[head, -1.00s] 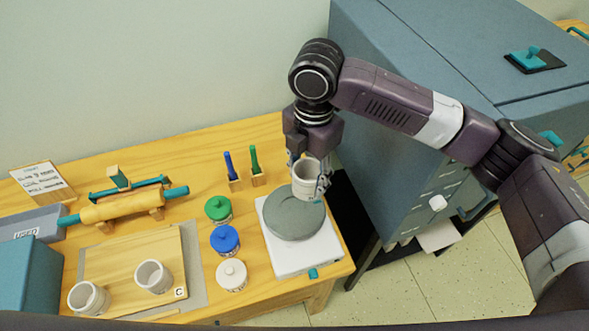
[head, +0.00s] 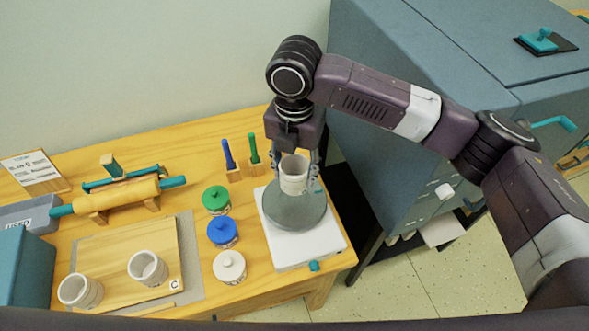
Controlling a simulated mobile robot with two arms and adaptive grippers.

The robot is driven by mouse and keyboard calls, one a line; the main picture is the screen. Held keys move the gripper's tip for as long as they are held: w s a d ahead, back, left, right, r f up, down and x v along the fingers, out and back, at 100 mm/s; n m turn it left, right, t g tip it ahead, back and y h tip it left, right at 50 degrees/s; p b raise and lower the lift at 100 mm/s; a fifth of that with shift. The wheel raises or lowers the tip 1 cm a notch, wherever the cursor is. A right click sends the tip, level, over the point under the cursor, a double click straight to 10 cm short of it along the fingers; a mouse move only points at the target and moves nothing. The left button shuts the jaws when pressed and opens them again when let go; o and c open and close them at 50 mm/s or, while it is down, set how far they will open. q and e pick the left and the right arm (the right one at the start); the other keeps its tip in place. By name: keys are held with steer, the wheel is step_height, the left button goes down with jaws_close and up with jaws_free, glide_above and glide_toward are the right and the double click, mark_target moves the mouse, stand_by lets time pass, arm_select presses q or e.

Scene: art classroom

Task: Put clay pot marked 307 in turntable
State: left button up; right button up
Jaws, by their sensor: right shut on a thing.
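A white clay pot (head: 294,175) is upright between the fingers of my right gripper (head: 298,170), which is shut on it. Its marking is too small to read. The turntable (head: 294,211) is a round grey disc on a white square base (head: 318,245) near the right end of the wooden table. The held pot is over the back part of the disc; I cannot tell if it touches it. Two more white pots stand at the left, one on the wooden board (head: 148,268) and one at its front left (head: 80,291). My left gripper is not in view.
Jars with green (head: 216,198), blue (head: 222,231) and white (head: 229,265) lids stand left of the turntable. Blue and green tools (head: 254,150) stand upright behind it. A rolling pin (head: 115,195) lies at the back left. A large blue-grey cabinet (head: 395,180) is close on the right.

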steer(key=shift+f+b, duration=0.5)
steer(key=shift+f, duration=0.4)
steer(key=shift+f+b, duration=0.7)
steer(key=shift+f, duration=1.8)
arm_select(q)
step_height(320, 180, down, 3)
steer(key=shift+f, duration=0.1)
arm_select(e)
steer(key=o, duration=1.3)
steer(key=shift+r, duration=0.1)
step_height(320, 180, up, 8)
steer(key=p, duration=0.8)
steer(key=shift+p, duration=0.3)
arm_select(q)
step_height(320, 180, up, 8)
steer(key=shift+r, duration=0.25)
